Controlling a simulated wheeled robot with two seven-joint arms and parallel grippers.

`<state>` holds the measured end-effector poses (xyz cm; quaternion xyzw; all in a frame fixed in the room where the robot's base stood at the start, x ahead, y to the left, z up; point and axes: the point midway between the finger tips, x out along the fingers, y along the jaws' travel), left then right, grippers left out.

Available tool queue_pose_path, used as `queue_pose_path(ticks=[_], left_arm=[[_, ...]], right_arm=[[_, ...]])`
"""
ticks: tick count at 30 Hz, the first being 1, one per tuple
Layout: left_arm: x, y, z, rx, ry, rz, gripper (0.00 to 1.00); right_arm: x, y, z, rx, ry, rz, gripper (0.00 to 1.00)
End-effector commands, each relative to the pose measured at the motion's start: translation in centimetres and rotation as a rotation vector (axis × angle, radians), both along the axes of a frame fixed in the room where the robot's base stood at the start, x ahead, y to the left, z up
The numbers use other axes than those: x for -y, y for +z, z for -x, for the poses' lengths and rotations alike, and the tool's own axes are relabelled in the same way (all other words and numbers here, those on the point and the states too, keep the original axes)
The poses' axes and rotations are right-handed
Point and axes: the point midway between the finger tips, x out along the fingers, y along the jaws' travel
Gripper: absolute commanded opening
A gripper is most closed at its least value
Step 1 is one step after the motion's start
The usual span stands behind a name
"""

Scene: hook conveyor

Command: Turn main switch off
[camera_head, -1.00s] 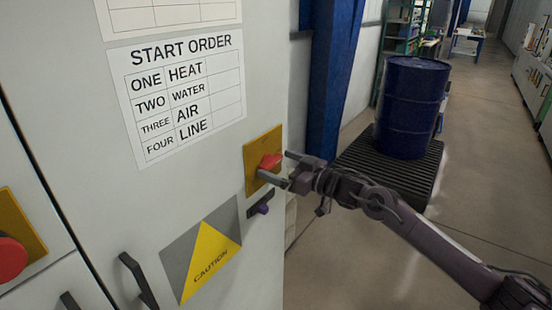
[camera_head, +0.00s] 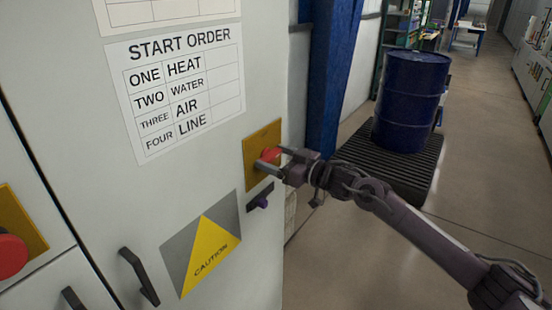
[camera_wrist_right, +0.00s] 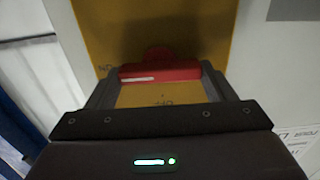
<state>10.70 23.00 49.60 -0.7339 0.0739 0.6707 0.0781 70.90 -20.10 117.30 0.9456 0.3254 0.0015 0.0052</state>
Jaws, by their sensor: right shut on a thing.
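The main switch is a red rotary knob (camera_head: 271,155) on a yellow plate (camera_head: 263,150) on the grey cabinet door. My right gripper (camera_head: 273,160) reaches it from the right, its fingers on either side of the knob. In the right wrist view the red knob (camera_wrist_right: 160,72) lies between the two dark fingers of my right gripper (camera_wrist_right: 157,88), which is shut on it. The knob's bar runs across that view, and partly hidden letters show on the yellow plate (camera_wrist_right: 205,30). My left gripper is not in view.
Below the switch are a small purple-black part (camera_head: 261,198) and a yellow caution sign (camera_head: 213,246). A start order sheet (camera_head: 175,90) is above left. A red button (camera_head: 10,258) and a black handle (camera_head: 139,276) are at left. A blue drum (camera_head: 410,100) stands on a dark pallet behind my arm.

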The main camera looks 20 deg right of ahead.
Motion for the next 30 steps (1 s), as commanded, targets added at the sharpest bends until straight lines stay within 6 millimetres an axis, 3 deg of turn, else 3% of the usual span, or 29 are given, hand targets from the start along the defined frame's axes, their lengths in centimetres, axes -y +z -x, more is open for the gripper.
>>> queue_pose_path(ticks=[11,30], left_arm=[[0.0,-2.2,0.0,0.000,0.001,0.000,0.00],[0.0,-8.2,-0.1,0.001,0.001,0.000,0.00]], right_arm=[[0.0,-0.4,0.0,0.118,-0.001,0.150,0.54],[-0.2,-0.5,0.2,0.489,-0.002,0.625,0.54]])
